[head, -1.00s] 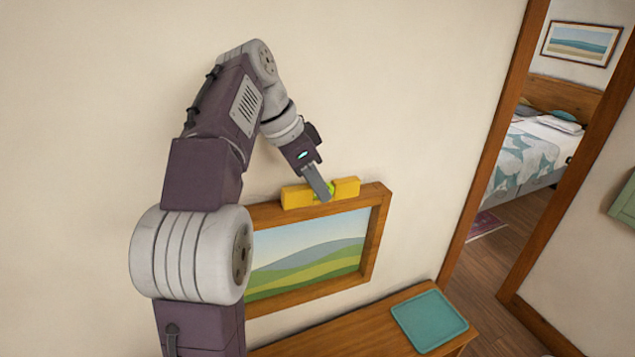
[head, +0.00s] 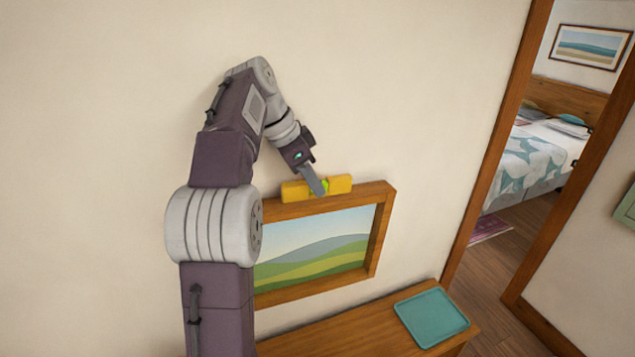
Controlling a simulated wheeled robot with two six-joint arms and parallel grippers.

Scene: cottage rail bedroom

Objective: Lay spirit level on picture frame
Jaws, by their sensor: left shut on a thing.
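My right gripper is out of view.
A wooden shelf or table top (head: 340,328) lies below the frame, with a teal tray (head: 432,316) at its right end. A doorway to a bedroom with a bed (head: 545,155) opens on the right. The wall (head: 420,90) above the frame is bare.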

